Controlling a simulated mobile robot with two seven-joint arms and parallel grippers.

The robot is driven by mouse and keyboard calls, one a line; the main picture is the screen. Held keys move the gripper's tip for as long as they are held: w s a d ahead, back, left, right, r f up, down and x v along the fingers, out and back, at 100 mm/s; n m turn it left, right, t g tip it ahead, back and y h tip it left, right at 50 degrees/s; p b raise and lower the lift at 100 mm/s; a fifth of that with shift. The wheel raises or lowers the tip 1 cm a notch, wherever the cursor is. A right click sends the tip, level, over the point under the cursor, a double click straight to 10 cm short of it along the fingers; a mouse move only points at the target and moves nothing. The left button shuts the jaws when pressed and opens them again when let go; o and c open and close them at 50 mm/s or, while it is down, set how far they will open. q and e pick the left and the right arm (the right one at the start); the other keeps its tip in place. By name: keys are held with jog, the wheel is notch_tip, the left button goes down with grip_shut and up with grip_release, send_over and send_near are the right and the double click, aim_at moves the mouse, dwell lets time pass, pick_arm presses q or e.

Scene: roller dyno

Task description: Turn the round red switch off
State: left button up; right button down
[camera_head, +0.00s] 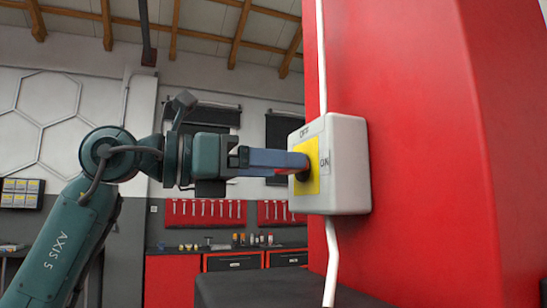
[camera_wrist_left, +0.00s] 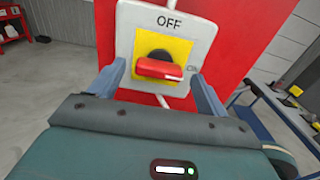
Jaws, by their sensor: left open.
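The round red switch (camera_wrist_left: 158,68) sits on a yellow plate in a white box; its red handle lies roughly level, with its right end toward the ON mark. OFF is printed above it. In the head view the switch box (camera_head: 345,165) is fixed to a red panel, and the handle is mostly hidden by my fingers. My left gripper (camera_head: 300,165) reaches the switch from the left. In the left wrist view its open fingers (camera_wrist_left: 158,85) stand on both sides of the handle. I cannot tell whether they touch it. My right gripper is not in view.
A tall red panel (camera_head: 420,120) fills the right of the head view behind the box. A white cable (camera_head: 331,255) runs below the box. A dark surface (camera_head: 255,290) lies underneath. Workbenches and hanging tools (camera_head: 205,210) are far behind.

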pick_arm(q)
jog(key=shift+w+d, duration=0.2)
jog(key=shift+d, duration=0.1)
jog(key=shift+c, duration=0.3)
jog(key=c, duration=0.9)
